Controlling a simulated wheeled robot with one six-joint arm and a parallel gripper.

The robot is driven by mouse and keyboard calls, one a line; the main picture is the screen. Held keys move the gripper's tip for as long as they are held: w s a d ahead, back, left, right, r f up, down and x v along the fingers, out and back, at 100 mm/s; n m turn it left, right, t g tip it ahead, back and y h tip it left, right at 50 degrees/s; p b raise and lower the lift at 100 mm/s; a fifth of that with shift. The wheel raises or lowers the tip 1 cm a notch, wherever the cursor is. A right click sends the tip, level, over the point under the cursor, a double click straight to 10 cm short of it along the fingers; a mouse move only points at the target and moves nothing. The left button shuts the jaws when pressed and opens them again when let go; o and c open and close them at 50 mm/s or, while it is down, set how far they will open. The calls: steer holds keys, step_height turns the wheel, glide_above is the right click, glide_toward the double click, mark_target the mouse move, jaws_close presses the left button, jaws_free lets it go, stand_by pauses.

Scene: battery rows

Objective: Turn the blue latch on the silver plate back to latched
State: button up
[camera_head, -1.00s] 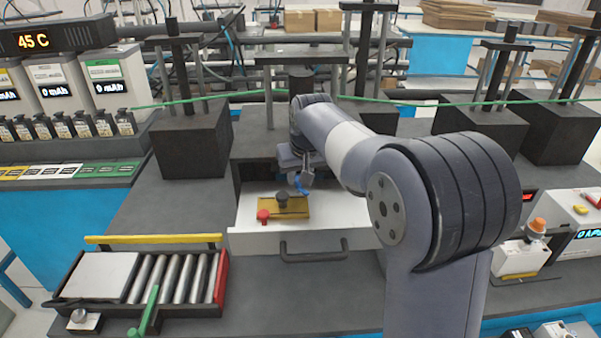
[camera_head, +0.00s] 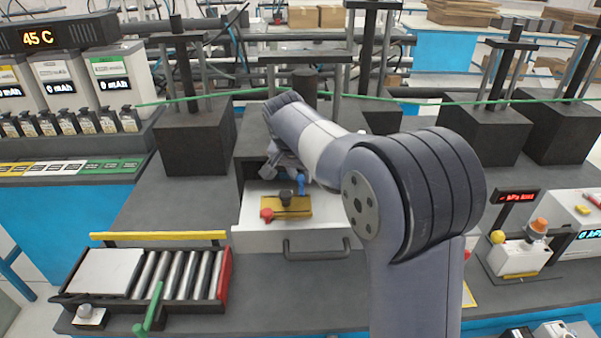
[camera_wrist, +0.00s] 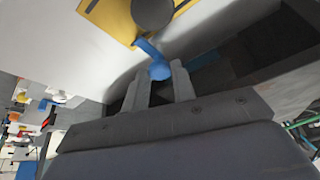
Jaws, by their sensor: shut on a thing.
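The blue latch (camera_wrist: 151,55) is a short lever beside a dark round knob (camera_wrist: 153,10) on a yellow plate (camera_wrist: 113,15) in the wrist view. In the head view the latch (camera_head: 301,183) shows at the back right edge of the yellow plate (camera_head: 298,213), close to the dark knob (camera_head: 286,196). I see no separate silver plate; the yellow plate lies in a pale open drawer (camera_head: 248,240). My gripper (camera_wrist: 159,83) is shut on the free end of the latch.
A red knob (camera_head: 267,214) stands on the plate's left corner. The drawer has a dark front handle (camera_head: 315,249). A dark press block (camera_head: 193,140) stands to the left, and a roller tray (camera_head: 150,275) lies front left. A green cable (camera_head: 420,101) crosses behind the arm.

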stand_by(0.4)
steer(key=o, duration=1)
steer(key=b+v, duration=0.1)
steer(key=v, duration=0.9)
steer(key=shift+r, duration=0.4)
steer(key=shift+s+a, duration=0.1)
steer(key=p+x, duration=0.1)
steer(key=x, duration=0.9)
steer(key=shift+f, duration=0.45)
